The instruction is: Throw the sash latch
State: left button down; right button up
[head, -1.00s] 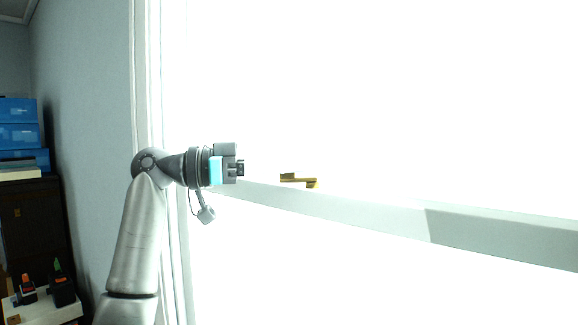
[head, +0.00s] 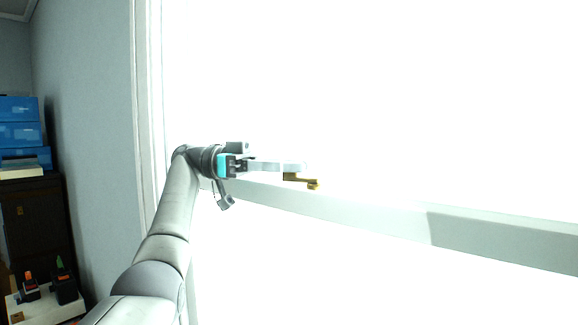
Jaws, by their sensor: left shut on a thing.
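The brass sash latch (head: 302,179) sits on top of the white sash rail (head: 380,212), near the middle of the head view. My left gripper (head: 303,169) reaches in from the left along the rail. Its pale fingers are shut on the latch's left end and hide part of it. The latch's right end, with its small knob-like part, still shows past the fingertips. My right gripper is not in view.
The bright window panes fill the view above and below the rail. The white window frame (head: 150,110) stands at left. Blue boxes (head: 20,120) sit on a dark cabinet at far left, with tools on a white surface below.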

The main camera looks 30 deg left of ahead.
pick_arm(q)
jog(key=shift+w+f+m+g, duration=0.2)
jog(key=shift+m+g, duration=0.3)
jog(key=shift+g, duration=0.4)
jog(key=c, duration=0.9)
grip_release()
jog(key=shift+r, duration=0.15)
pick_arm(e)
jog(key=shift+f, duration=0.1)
